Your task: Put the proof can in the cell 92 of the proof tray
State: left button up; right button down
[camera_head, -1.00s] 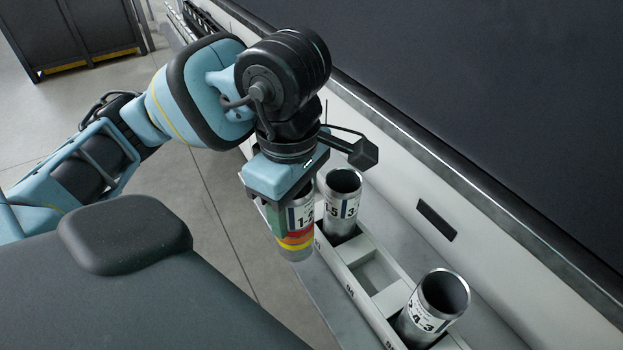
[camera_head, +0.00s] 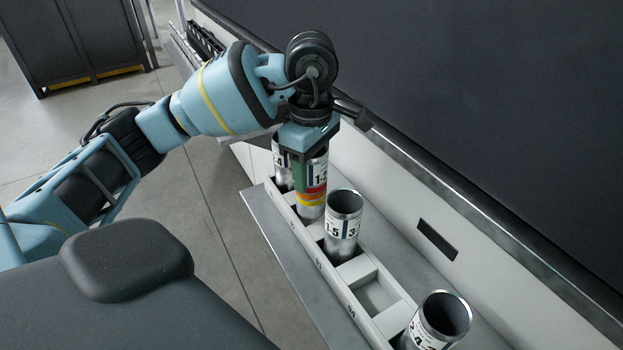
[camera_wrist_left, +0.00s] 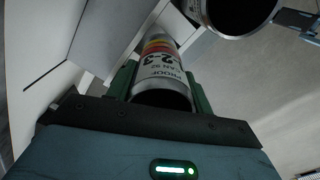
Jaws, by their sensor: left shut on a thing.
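The proof can (camera_head: 313,198), silver with red, orange and yellow bands and a printed label, is upright in my left gripper (camera_head: 308,178). The left wrist view shows the can (camera_wrist_left: 158,68) between the two green fingers, its open end towards the camera. The white proof tray (camera_head: 330,276) runs along the ledge. The can is over the tray's row, between a can at the far end and a can marked with a 5. The tray label below it looks like 92 but is small. I cannot tell how far its base is inside the cell. My right gripper is not in view.
The neighbouring silver can (camera_head: 342,228) stands very near the held can. Another can (camera_head: 281,170) is partly hidden behind the gripper, and one more (camera_head: 440,322) stands at the near end. An empty cell (camera_head: 376,296) lies between. A pale wall (camera_head: 400,205) rises behind the tray.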

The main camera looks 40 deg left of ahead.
pick_arm(q)
jog(key=shift+w+a+f, duration=0.1)
jog(key=shift+w+a, duration=0.1)
jog(key=shift+w, duration=0.1)
jog(key=shift+f, duration=1.65)
jog(key=shift+f, duration=0.15)
jog(key=o, duration=0.9)
jog(key=shift+o, duration=0.2)
jog(key=shift+r, duration=3.9)
